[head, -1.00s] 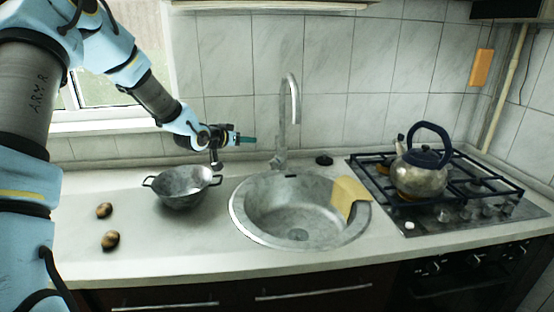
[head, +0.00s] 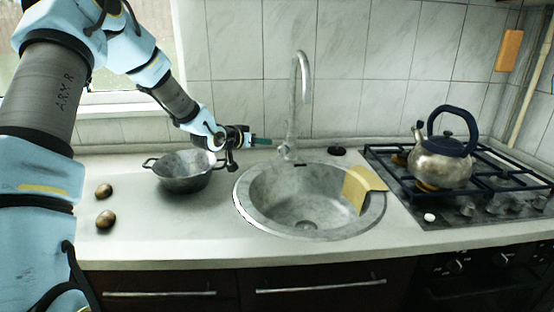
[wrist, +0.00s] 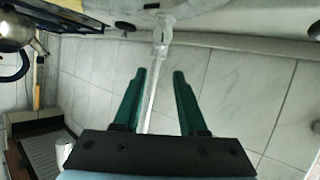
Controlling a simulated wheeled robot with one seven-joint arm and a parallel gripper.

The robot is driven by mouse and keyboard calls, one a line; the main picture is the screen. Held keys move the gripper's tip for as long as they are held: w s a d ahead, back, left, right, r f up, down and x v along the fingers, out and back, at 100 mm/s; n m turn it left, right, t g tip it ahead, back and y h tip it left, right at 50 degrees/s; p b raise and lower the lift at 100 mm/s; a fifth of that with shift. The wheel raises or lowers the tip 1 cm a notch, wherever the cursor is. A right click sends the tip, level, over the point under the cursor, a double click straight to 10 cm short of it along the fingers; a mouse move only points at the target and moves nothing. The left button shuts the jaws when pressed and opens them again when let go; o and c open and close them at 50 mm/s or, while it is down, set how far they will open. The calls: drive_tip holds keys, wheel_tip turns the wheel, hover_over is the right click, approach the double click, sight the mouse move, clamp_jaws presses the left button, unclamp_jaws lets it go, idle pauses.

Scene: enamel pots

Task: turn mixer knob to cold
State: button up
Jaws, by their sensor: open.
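The mixer tap (head: 303,85) is a tall, pale metal swan-neck behind the sink. Its knob (head: 287,152) appears to be the small part low on the tap body; its detail and setting are too small to tell. My gripper (head: 271,141) is just left of the tap's lower body, with teal fingers pointing right, apparently apart from it. In the wrist view my gripper (wrist: 160,74) is open and empty. The tap body (wrist: 163,30) shows beyond the fingertips, and its thin neck runs between the fingers in the picture.
A kettle (head: 442,160) stands on the hob at right. Two brown round items (head: 105,219) lie on the left counter. The tiled wall is close behind.

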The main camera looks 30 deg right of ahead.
sight(279, 148)
drive_tip(key=x, duration=0.4)
drive_tip(key=f+p+x, duration=0.1)
drive_tip(key=x, duration=0.2)
drive_tip(key=f+p+x, duration=0.1)
drive_tip(key=x, duration=0.3)
drive_tip(key=shift+f, duration=0.1)
clamp_jaws()
idle(0.6)
